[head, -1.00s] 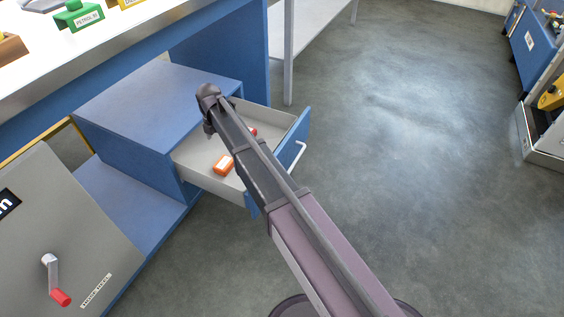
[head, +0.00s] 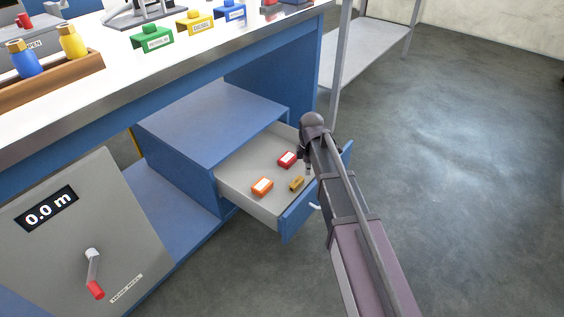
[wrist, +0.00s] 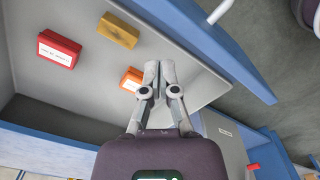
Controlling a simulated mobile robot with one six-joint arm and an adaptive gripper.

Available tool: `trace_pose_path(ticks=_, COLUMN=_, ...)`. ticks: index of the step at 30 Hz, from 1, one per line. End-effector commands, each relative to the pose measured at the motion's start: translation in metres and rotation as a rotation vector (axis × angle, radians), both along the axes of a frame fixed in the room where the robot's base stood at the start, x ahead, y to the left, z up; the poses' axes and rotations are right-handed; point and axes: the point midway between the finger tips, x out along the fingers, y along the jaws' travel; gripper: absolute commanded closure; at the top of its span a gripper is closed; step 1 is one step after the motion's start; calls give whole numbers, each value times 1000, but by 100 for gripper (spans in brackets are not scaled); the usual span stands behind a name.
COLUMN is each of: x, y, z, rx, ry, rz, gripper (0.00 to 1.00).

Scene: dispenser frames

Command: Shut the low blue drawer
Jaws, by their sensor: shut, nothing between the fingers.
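The low blue drawer (head: 297,214) stands pulled out of the blue cabinet under the workbench. Its grey tray (head: 240,187) holds a red box (head: 287,159), an orange box (head: 262,186) and a yellow box (head: 297,183). In the wrist view, the drawer's blue front (wrist: 225,55) and pale handle (wrist: 220,11) are at the upper right. My gripper (wrist: 159,66) is shut and empty, and appears over the tray with its tips beside the orange box (wrist: 131,79). In the head view, my gripper (head: 308,170) is small and my arm hides part of the drawer front.
The workbench top (head: 110,85) overhangs the cabinet (head: 205,125). A grey panel with a crank (head: 92,270) stands at the left. A pale shelf rack (head: 375,50) stands behind. The floor (head: 480,150) to the right is clear.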

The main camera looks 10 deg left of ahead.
Motion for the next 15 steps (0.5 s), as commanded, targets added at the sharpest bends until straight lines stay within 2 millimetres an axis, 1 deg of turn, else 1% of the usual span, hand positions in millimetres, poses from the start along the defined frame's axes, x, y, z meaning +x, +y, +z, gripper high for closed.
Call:
trace_pose_path(ticks=1, x=-10, y=-23, z=7, rx=0, ry=0, rz=-101, gripper=100)
trace_pose_path(ticks=3, x=-18, y=-48, z=12, rx=0, ry=0, rz=-241, gripper=100)
trace_pose_path(ticks=5, x=-25, y=-68, z=16, rx=0, ry=0, rz=-363, gripper=100)
trace_pose_path(ticks=6, x=-30, y=-82, z=19, rx=0, ry=0, rz=-444, gripper=100)
trace_pose_path(ticks=8, x=-39, y=-101, z=22, rx=0, ry=0, rz=-565, gripper=100)
trace_pose_path(ticks=9, x=-44, y=-114, z=25, rx=0, ry=0, rz=-646, gripper=100)
trace_pose_path(ticks=15, x=-77, y=-174, z=38, rx=0, ry=0, rz=-1050, gripper=100)
